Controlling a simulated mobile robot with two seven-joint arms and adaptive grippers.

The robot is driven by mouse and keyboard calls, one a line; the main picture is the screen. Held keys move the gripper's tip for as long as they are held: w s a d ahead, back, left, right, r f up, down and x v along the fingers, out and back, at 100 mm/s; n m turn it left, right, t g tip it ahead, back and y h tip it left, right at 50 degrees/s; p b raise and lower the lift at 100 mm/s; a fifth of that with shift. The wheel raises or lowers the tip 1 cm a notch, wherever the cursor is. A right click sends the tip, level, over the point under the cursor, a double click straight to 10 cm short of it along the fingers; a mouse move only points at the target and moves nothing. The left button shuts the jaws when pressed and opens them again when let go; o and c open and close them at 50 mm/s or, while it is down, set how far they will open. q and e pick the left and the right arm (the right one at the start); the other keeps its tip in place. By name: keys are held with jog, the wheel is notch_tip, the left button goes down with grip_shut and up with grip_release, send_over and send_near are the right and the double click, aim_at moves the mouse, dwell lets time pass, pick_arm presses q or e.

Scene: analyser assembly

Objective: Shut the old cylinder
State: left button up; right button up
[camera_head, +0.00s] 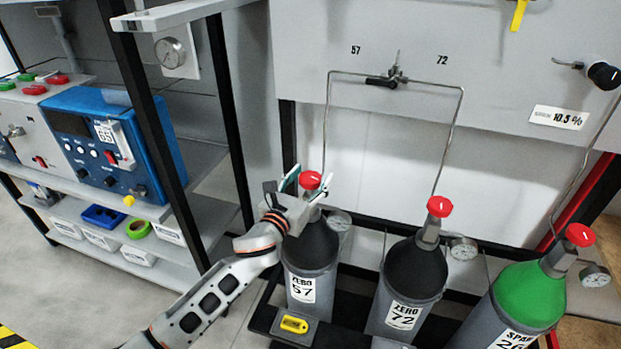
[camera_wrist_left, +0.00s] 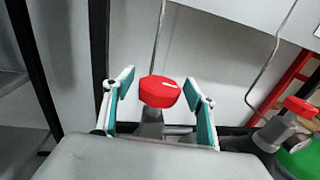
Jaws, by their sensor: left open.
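The cylinder labelled ZERO 57 (camera_head: 309,258) stands upright at the left of the row, with a dark shoulder and a red valve knob (camera_head: 310,180) on top. My left gripper (camera_head: 305,183) is at this knob with its fingers open. In the left wrist view the red knob (camera_wrist_left: 160,91) with a white mark sits between the open fingers (camera_wrist_left: 162,100), with a gap on each side. The cylinder labelled ZERO 72 (camera_head: 412,283) stands to its right, with its own red knob (camera_head: 439,206). My right gripper is not in view.
A green-shouldered SPAN cylinder (camera_head: 524,292) stands at the right. Pressure gauges (camera_head: 463,248) stick out beside the valves. Thin pipes (camera_head: 328,115) rise to a small changeover valve (camera_head: 396,76) on the wall panel. A yellow tag (camera_head: 294,324) lies at the rack front. A shelf with a blue instrument (camera_head: 112,142) is at left.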

pick_arm(q)
jog(key=c, duration=1.1)
jog(key=shift+c, duration=0.2)
